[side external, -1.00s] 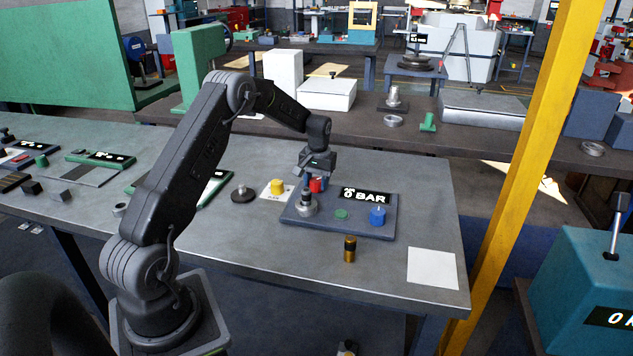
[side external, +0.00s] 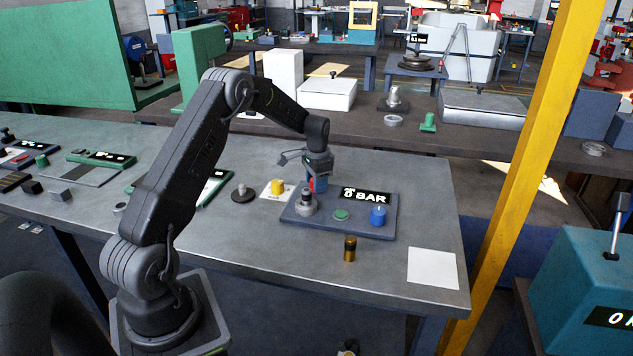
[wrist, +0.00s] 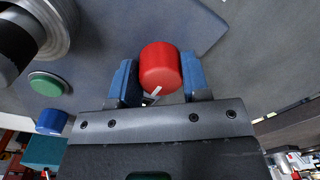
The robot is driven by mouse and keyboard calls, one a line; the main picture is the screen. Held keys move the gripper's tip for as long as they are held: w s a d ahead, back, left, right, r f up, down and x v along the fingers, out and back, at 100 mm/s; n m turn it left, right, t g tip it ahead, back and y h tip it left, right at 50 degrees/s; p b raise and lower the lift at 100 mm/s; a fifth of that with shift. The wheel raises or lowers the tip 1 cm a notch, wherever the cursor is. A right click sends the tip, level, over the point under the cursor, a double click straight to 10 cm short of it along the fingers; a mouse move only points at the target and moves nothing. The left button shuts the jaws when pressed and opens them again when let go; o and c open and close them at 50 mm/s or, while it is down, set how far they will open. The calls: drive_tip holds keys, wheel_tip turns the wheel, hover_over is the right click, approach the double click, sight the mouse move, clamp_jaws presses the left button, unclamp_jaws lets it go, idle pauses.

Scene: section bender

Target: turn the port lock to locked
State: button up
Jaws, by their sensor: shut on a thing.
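The red knob (wrist: 160,65), which looks like the port lock, has a white pointer line on its near side in the wrist view. My gripper (wrist: 161,80) is shut on it, with one blue finger on each side. In the side view my gripper (side external: 318,184) points down at the back of the blue-grey panel (side external: 300,219), and the red knob (side external: 312,185) is mostly hidden by the fingers. The panel's display (side external: 367,196) reads 0 BAR. No marking that shows locked or unlocked is legible.
A metal port with a dark top (side external: 305,204) stands close in front of my gripper. A green button (side external: 341,214) and a blue knob (side external: 378,216) are on the panel. A brass cylinder (side external: 350,249) and a white sheet (side external: 433,268) are on the bench, with bare bench between.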

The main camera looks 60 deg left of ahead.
drive_tip(key=shift+m, duration=0.3)
drive_tip(key=o, duration=0.9)
drive_tip(key=r, duration=1.4)
drive_tip(key=shift+d, duration=0.35)
